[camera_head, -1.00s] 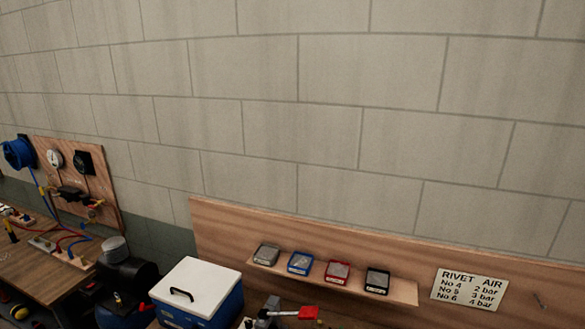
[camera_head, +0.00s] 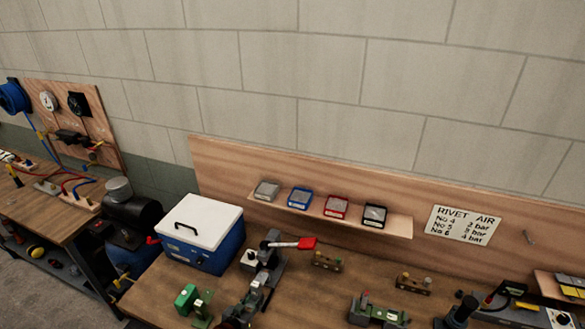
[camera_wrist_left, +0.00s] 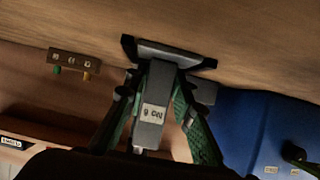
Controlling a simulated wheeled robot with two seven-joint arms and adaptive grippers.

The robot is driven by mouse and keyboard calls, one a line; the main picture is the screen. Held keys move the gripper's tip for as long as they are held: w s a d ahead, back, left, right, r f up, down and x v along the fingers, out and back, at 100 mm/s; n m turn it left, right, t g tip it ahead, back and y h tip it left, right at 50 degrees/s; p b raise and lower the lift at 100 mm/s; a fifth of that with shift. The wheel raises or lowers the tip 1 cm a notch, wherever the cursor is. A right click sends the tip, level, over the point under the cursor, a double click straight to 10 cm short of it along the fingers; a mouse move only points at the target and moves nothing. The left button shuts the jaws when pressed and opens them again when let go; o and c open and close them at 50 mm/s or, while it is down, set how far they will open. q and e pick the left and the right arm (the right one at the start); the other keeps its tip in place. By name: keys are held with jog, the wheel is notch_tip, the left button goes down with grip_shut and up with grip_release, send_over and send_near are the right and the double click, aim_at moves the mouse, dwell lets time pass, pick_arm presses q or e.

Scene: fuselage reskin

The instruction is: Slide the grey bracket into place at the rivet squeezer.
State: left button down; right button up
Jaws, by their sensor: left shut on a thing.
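The grey bracket (camera_wrist_left: 152,108), with a pale label that reads "No 6" upside down, lies between the green-padded fingers of my left gripper (camera_wrist_left: 155,88) in the left wrist view. The gripper is shut on it. In the head view my left gripper (camera_head: 250,292) is dark and low in the picture, just in front of the rivet squeezer (camera_head: 272,257). The squeezer is grey with a red-ended lever (camera_head: 300,243). The gripper partly hides the bracket and the squeezer's front, so I cannot tell whether they touch. My right gripper is not in view.
A blue cooler with a white lid (camera_head: 204,220) stands close left of the squeezer. A green fixture (camera_head: 192,300) is at the front left. Small knobbed blocks (camera_head: 327,261) and another green fixture (camera_head: 378,312) stand to the right. A shelf (camera_head: 398,223) holds several small boxes.

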pick_arm(q)
jog(key=shift+w+d+b, duration=0.25)
jog(key=shift+w, duration=0.45)
jog(key=shift+w+d+b, duration=0.25)
jog(key=shift+w, duration=0.45)
jog(key=c, duration=1.8)
grip_release()
jog(key=shift+o, duration=0.2)
jog(key=shift+r, duration=0.1)
